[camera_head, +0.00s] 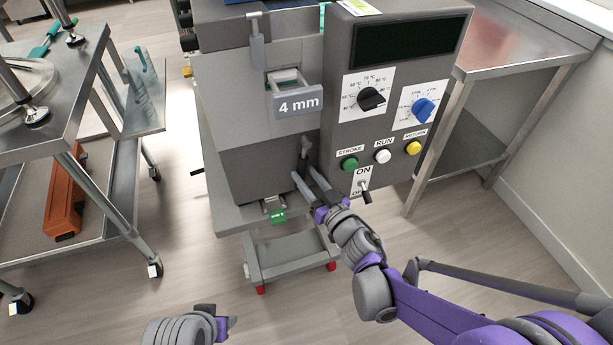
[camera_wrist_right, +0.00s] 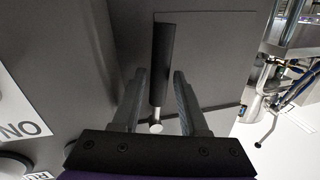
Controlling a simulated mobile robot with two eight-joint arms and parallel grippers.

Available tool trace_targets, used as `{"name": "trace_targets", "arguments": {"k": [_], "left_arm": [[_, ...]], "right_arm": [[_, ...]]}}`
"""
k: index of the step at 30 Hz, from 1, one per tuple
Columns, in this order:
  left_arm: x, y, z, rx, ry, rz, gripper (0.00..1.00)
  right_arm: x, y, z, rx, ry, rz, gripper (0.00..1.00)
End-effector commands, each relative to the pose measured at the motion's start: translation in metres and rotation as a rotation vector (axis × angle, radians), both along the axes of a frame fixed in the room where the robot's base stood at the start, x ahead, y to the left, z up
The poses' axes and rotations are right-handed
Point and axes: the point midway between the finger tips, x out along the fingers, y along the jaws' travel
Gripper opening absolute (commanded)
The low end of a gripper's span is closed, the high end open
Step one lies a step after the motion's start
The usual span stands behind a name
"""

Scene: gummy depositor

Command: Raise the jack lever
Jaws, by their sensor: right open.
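A dark lever (camera_head: 304,148) stands upright on the lower front of the grey depositor machine (camera_head: 225,110), left of the control panel; I take it for the jack lever. In the right wrist view, its black grip (camera_wrist_right: 162,62) and pale round end lie between my fingers, with a gap showing on both sides. My right gripper (camera_head: 303,173) is open around the lever, reaching in from below; it also shows in the wrist view (camera_wrist_right: 160,74). My left gripper (camera_head: 229,322) is low at the bottom edge, away from the machine, and its jaws are too unclear to read.
The control panel (camera_head: 395,85) has knobs, coloured buttons and an ON/OFF toggle (camera_head: 364,190) close to my right gripper. Metal tables stand on both sides; the front floor is clear.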

Motion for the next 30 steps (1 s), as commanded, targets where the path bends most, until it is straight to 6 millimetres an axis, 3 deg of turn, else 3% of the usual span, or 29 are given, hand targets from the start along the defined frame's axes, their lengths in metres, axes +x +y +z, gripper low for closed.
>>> {"name": "trace_targets", "arguments": {"k": [10,17,30], "left_arm": [[0.0001,0.0,-0.0002,0.0,0.0,0.0,0.5],[0.0,0.0,-0.0003,0.0,0.0,0.0,0.5],[0.0,0.0,-0.0003,0.0,0.0,0.0,0.5]], "right_arm": [[0.0033,0.0019,0.0002,-0.001,0.0,0.0,0.41],[0.0031,0.0018,0.0002,-0.001,0.0,0.0,0.0],[0.0029,0.0017,0.0001,-0.001,0.0,0.0,0.0]]}}
